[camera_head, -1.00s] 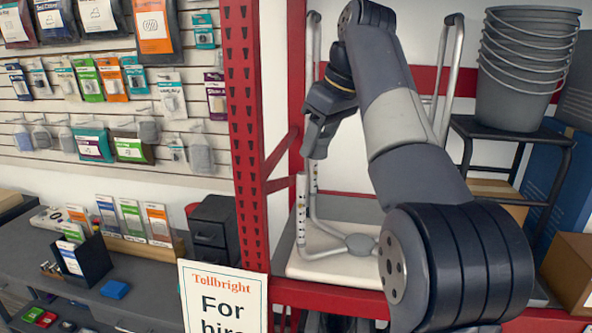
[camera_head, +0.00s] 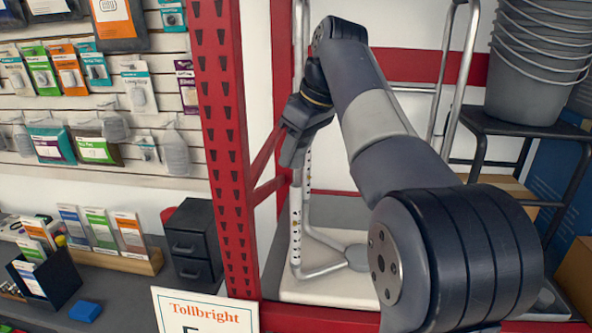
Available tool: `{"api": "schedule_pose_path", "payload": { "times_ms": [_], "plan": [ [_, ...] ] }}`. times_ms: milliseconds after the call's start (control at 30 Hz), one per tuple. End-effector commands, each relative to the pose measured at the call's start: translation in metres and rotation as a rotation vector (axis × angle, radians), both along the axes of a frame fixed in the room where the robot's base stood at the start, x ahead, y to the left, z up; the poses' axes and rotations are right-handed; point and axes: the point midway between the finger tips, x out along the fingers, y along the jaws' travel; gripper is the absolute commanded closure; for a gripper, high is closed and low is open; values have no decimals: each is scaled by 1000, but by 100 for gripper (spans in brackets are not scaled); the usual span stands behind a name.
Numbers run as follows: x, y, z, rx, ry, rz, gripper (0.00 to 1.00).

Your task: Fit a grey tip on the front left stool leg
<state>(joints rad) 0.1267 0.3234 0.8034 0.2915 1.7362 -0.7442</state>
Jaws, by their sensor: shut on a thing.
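The stool stands upside down on the shelf, its pale seat (camera_head: 325,288) at the bottom and its metal legs pointing up. The front left leg (camera_head: 296,225) is a short upright tube with a row of small dark holes. My gripper (camera_head: 291,160) is at the top end of this leg, pointing down, with its fingers shut. The grey tip between them blends with the dark grey fingers and is mostly hidden. I cannot tell whether it touches the leg. My arm covers the right part of the stool.
A red perforated rack post (camera_head: 222,140) stands close left of my gripper, with a red brace behind. Grey buckets (camera_head: 530,75) are stacked on a dark step stool (camera_head: 500,125) at right. A hire sign (camera_head: 205,308) is in front; a counter with a black drawer box (camera_head: 193,242) is at left.

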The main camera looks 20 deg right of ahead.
Motion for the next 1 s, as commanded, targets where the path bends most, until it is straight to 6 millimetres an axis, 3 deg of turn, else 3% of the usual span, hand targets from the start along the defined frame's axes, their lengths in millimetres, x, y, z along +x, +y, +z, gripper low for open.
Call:
{"api": "schedule_pose_path", "payload": {
  "times_ms": [500,1000],
  "plan": [
    [0,0,-42,0,0,0,84],
    [0,0,-51,0,0,1,84]
  ]
}}
